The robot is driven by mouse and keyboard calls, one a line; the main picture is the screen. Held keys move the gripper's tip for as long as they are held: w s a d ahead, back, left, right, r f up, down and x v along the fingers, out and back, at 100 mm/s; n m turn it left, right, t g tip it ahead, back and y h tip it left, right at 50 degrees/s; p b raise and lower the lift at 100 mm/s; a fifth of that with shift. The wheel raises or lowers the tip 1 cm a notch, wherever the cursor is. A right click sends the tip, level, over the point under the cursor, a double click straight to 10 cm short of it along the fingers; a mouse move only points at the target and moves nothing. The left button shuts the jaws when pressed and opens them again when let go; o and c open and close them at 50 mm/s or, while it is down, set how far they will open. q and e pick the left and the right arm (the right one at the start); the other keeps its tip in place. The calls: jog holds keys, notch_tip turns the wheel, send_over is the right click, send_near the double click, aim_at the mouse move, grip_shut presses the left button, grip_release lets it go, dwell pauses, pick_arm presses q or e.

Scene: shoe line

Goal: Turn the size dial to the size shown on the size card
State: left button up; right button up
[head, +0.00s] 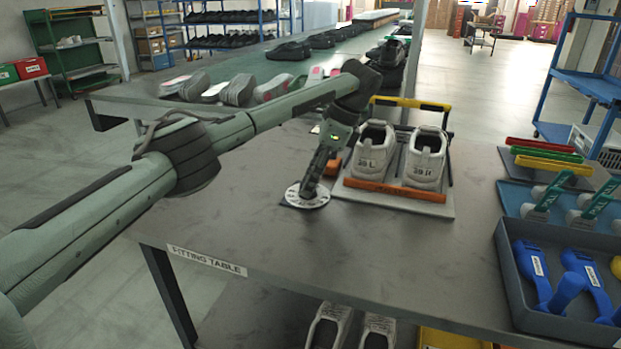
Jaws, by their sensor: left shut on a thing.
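The size dial (307,199) is a white disc with dark marks around its rim, lying on the fitting table left of a pair of grey shoes. My left gripper (308,188) points down over its centre and is shut on it. The fingers hide the middle of the dial, and the marks are too small to read. I cannot make out a size card with a readable size. The left shoe (373,150) and right shoe (426,160) stand on a light plate and carry labels ending in L and R. My right gripper is not in view.
The fitting table (400,255) is clear in front of the dial. An orange bar (394,191) lies before the shoes and a yellow bar (411,103) stands behind them. A dark tray (546,313) with blue tools is at the right. A conveyor with shoes (238,89) runs behind.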

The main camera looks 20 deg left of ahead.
pick_arm(q)
jog(key=o, duration=1.2)
jog(key=shift+c, duration=0.2)
jog(key=v, duration=1.2)
